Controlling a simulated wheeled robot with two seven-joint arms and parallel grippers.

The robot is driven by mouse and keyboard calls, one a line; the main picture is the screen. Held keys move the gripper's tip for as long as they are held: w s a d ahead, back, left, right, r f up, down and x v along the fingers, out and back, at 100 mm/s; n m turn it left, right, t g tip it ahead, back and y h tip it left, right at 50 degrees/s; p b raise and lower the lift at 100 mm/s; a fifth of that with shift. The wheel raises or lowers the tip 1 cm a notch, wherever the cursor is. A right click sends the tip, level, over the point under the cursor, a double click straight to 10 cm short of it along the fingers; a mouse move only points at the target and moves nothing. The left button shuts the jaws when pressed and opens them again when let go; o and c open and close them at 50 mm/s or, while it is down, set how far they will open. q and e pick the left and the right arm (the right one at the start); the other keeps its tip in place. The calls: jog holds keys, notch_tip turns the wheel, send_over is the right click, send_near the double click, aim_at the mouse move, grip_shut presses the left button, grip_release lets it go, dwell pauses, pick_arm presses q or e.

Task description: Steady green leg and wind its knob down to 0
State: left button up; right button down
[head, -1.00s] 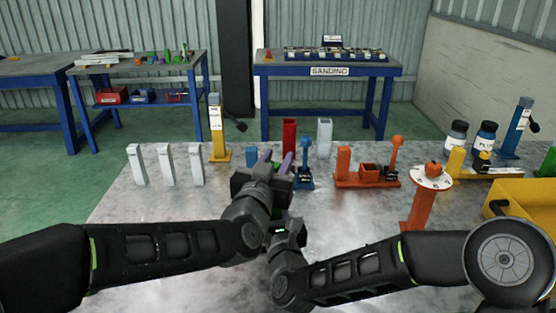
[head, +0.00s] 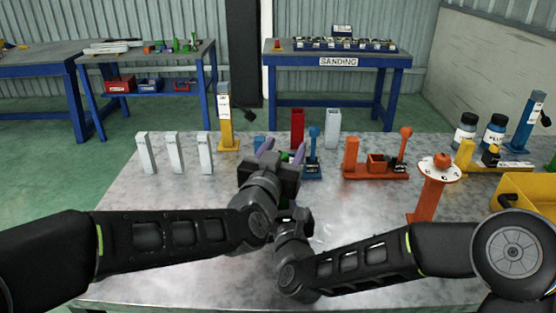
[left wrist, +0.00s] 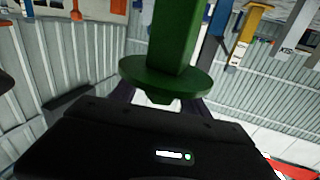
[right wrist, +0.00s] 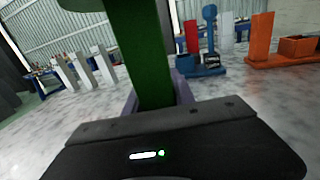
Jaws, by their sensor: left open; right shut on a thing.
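The green leg shows in the right wrist view as an upright green post (right wrist: 150,55) with part of a round disc at its top. My right gripper (right wrist: 157,98) is shut on this post, its purple fingers on either side. In the left wrist view, seen upside down, the round disc (left wrist: 166,76) and a small green knob (left wrist: 160,98) end the post. My left gripper (head: 282,151) is open at the knob, with purple fingers on both sides of it; contact is unclear. In the head view my grippers hide most of the leg. No scale reading is legible.
An orange stand with a numbered white dial (head: 440,168) is to the right. A blue lever stand (head: 312,155), a red post (head: 297,127) and an orange fixture (head: 375,172) stand behind my grippers. White posts (head: 175,152) stand left. The front left tabletop (head: 140,195) is clear.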

pick_arm(q)
jog(key=v, duration=1.1)
jog(key=shift+s, duration=0.3)
jog(key=shift+r, duration=0.1)
pick_arm(e)
jog(key=c, duration=0.8)
grip_release()
jog(key=shift+o, duration=0.2)
jog(key=shift+s+d, duration=0.1)
jog(key=shift+s, duration=0.35)
jog(key=shift+s+d+b, duration=0.2)
jog(key=shift+s+b, duration=0.05)
jog(key=shift+s, duration=0.9)
jog(key=shift+s+d+b, duration=0.25)
jog(key=shift+s+b, duration=0.05)
jog(key=shift+s, duration=0.85)
jog(key=shift+s+d+b, duration=0.2)
jog(key=shift+s+b, duration=0.05)
jog(key=shift+s, duration=0.9)
pick_arm(q)
jog(key=shift+f, duration=0.8)
